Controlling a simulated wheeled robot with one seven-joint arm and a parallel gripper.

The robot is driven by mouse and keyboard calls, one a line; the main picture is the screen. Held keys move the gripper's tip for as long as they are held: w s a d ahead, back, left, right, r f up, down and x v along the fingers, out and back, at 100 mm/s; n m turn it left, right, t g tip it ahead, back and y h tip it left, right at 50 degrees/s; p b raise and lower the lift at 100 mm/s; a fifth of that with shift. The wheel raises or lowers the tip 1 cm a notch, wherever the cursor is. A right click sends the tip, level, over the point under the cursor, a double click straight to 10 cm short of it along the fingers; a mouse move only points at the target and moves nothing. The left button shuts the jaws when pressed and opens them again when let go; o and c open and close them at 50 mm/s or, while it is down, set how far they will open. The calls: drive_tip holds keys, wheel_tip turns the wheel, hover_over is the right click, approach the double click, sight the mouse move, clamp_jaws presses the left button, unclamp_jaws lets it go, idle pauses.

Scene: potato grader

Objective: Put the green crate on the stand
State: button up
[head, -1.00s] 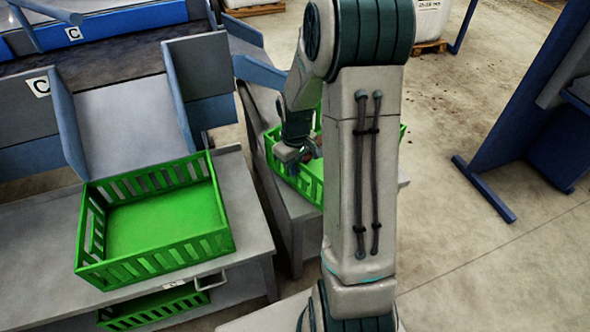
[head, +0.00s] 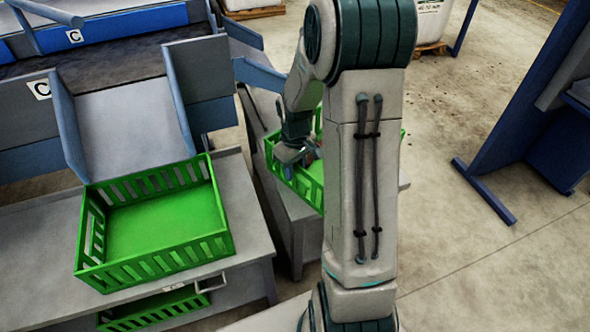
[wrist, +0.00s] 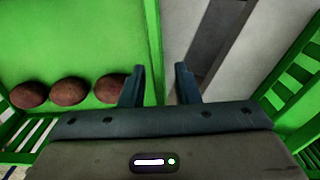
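One green crate (head: 155,262) sits empty on a grey bench at the left. Another green crate (head: 312,195) stands on a narrow grey surface (head: 290,207) behind my arm, which hides part of it. My gripper (head: 290,172) is at this second crate, by its left part. In the wrist view my gripper (wrist: 160,85) is open, its two fingers apart, with a green crate wall (wrist: 152,40) showing between them. Several brown potatoes (wrist: 68,92) lie in the crate left of the fingers. I cannot tell whether the fingers touch the wall.
A grey chute (head: 130,125) marked C slopes down to the left crate. A further green crate (head: 155,310) is on the shelf below. Green slats (wrist: 295,75) show at the wrist view's right. A blue frame (head: 515,120) stands right; the floor between is clear.

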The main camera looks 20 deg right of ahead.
wheel_tip(320, 180, up, 10)
drive_tip(key=shift+r+p, duration=0.1)
drive_tip(key=shift+p, duration=1.05)
drive_tip(key=shift+s+a+r, duration=0.1)
drive_tip(key=shift+s+r, duration=0.05)
drive_tip(key=shift+r, duration=0.35)
drive_tip(key=s+a+r+m, duration=0.2)
drive_tip(key=s+a+r, duration=0.1)
drive_tip(key=s, duration=0.5)
drive_tip(key=s+a+r+m+t, duration=0.1)
drive_tip(key=s+a+r, duration=0.2)
drive_tip(key=s, duration=0.6)
drive_tip(key=shift+s+a+r+m+t, duration=0.2)
drive_tip(key=shift+a+r+m+t, duration=0.15)
drive_tip(key=shift+a, duration=0.8)
